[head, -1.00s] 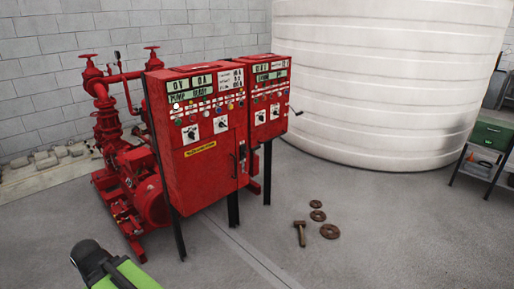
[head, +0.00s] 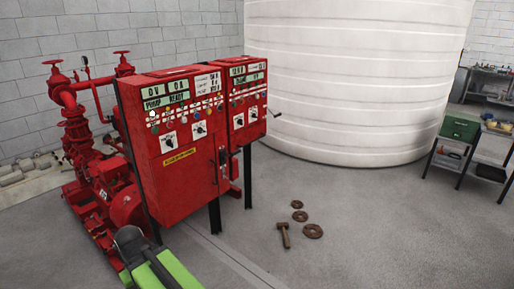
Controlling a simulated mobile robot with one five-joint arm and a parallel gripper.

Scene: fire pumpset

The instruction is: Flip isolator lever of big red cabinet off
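The big red cabinet (head: 178,188) stands left of centre on dark legs, with display panels, coloured buttons and two white rotary switch plates on its front. A small dark and grey lever-like fitting (head: 223,158) sits near the right edge of its front; it is too small to tell its position, and I cannot be sure it is the isolator lever. My green and black arm reaches in from the bottom left, in front of the cabinet's lower left part. My gripper's fingers do not show.
A smaller red cabinet (head: 247,120) adjoins on the right, with a crank-like lever (head: 273,113) on its side. Red pump piping (head: 80,140) stands at left. A hammer (head: 284,235) and rusty discs (head: 312,231) lie on the floor. The floor at right front is open.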

